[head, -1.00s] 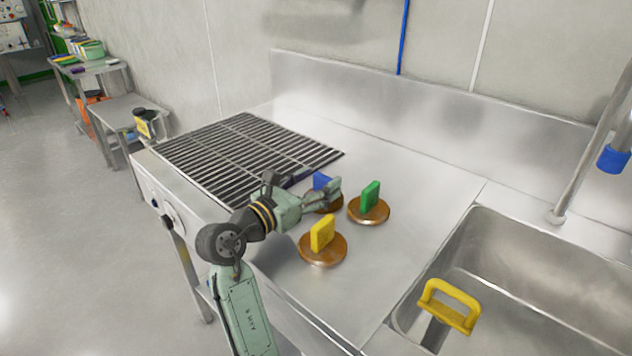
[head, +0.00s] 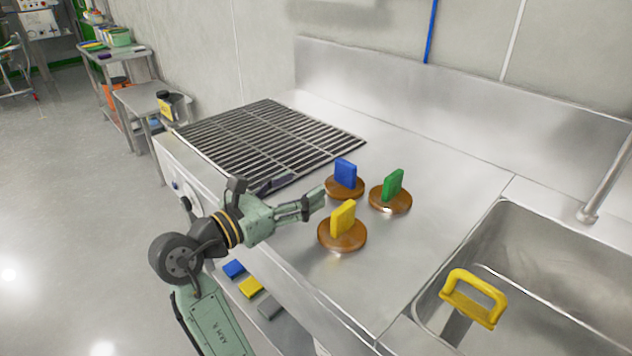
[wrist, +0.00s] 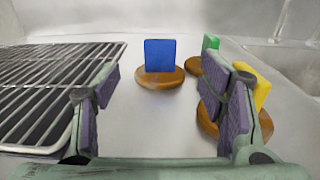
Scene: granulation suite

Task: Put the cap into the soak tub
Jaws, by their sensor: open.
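Three round brown caps with upright coloured grips stand on the steel counter: blue (head: 345,173), green (head: 392,187) and yellow (head: 343,217). Which one is the task's cap, the frames do not tell. My gripper (head: 312,204) is open and empty, left of the caps, over the counter's front part. In the wrist view, the blue cap (wrist: 159,57) stands ahead, between and beyond the open fingers (wrist: 165,105). The green cap (wrist: 208,58) and yellow cap (wrist: 259,92) are partly hidden by the right finger. A steel sink basin (head: 540,262) is at right; I cannot tell whether it is the soak tub.
A yellow handle (head: 474,298) stands up at the basin's near left. A black grate (head: 270,140) covers the counter's left part. A faucet pipe (head: 606,180) rises behind the basin. Blue, yellow and grey pieces (head: 251,287) lie below the counter front. Counter right of the caps is clear.

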